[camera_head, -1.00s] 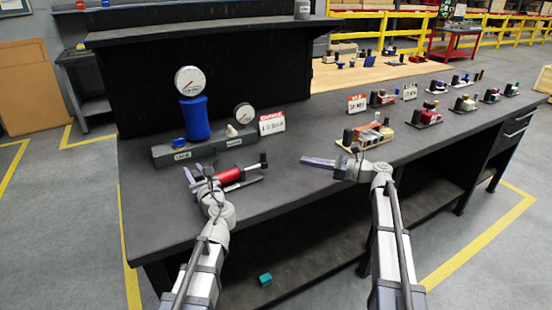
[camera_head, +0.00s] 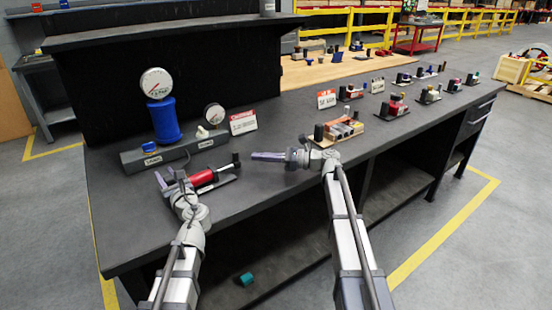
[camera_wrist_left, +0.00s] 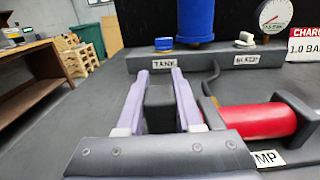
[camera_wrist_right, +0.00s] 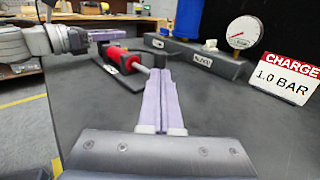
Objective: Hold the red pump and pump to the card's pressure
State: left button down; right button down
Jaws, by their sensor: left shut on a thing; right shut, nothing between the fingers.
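The red pump (camera_head: 202,178) lies on the bench in front of the grey manifold. My left gripper (camera_head: 168,178) is shut on the dark block (camera_wrist_left: 158,110) at the pump's left end. The pump's black upright handle (camera_head: 236,160) is on its right end, on a thin rod. My right gripper (camera_head: 254,156) is shut and empty, just right of the handle; its fingers (camera_wrist_right: 158,80) partly hide the handle in the right wrist view. The red-and-white card (camera_wrist_right: 286,78) reads "CHARGE 1.0 BAR". A round gauge (camera_head: 156,82) tops the blue tank (camera_head: 164,120).
The manifold (camera_head: 130,161) carries a blue knob (camera_head: 149,147) labelled TANK, a pale knob (camera_head: 201,132) labelled BLEED and a smaller gauge (camera_head: 214,115). A block assembly (camera_head: 339,129) and several small devices stand to the right. Bare bench lies between.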

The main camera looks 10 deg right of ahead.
jog(key=shift+x, duration=2.05)
jog(key=s+a, duration=0.2)
jog(key=a, duration=0.3)
jog(key=shift+s+a, duration=0.2)
jog(key=shift+s, duration=0.2)
pick_arm(q)
jog(key=shift+d, duration=0.15)
pick_arm(e)
jog(key=shift+d, duration=0.15)
jog(key=v, duration=1.4)
pick_arm(q)
jog(key=shift+c, duration=2.4)
grip_release()
